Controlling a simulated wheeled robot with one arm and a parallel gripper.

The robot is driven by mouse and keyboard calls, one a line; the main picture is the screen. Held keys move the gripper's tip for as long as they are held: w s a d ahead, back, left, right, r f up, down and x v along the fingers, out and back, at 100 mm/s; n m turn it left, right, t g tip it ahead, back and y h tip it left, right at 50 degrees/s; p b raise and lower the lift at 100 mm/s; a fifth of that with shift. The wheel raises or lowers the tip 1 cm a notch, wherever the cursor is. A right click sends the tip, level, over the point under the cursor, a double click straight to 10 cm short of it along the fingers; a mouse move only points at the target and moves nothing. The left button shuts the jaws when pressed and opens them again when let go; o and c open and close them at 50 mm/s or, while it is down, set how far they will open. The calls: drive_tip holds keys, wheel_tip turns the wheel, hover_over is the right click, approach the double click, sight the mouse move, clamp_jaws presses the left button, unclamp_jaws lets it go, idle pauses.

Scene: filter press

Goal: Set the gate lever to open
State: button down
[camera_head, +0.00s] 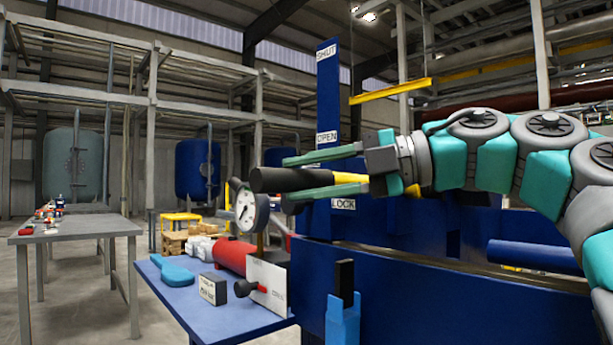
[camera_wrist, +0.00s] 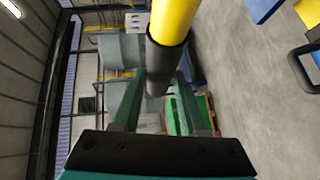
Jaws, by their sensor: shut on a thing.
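The gate lever (camera_head: 270,180) has a black grip and a yellow shaft and lies about level. A tall blue post (camera_head: 327,90) behind it bears the labels SHUT at the top, OPEN (camera_head: 327,137) lower and LOCK (camera_head: 343,203) lowest. In the head view the lever lies below OPEN and a little above LOCK. My gripper (camera_head: 290,181) is shut on the black grip, one green finger above and one below. In the wrist view the lever (camera_wrist: 158,80) runs between the two fingers (camera_wrist: 155,105). Its pivot end is hidden behind my gripper.
A pressure gauge (camera_head: 246,211) stands just under the grip. A blue bench (camera_head: 215,322) holds a red cylinder (camera_head: 232,255) and small boxes. A blue handle with a black top (camera_head: 343,310) stands in front. A grey table (camera_head: 85,228) is at left, with open floor between.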

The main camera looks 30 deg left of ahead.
drive_tip(key=shift+f, duration=0.5)
drive_tip(key=c, duration=0.8)
unclamp_jaws()
drive_tip(key=o, duration=0.4)
drive_tip(key=shift+r, duration=0.1)
drive_tip(key=shift+c, duration=0.2)
drive_tip(key=shift+r, duration=0.15)
drive_tip(key=shift+w+d+r, duration=0.15)
drive_tip(key=shift+w+d, duration=0.05)
drive_tip(key=shift+d, duration=0.45)
drive_tip(key=f+p+v, duration=0.1)
drive_tip(key=v, duration=0.5)
drive_tip(key=shift+d+r+p, duration=0.2)
drive_tip(key=shift+r+p, duration=0.2)
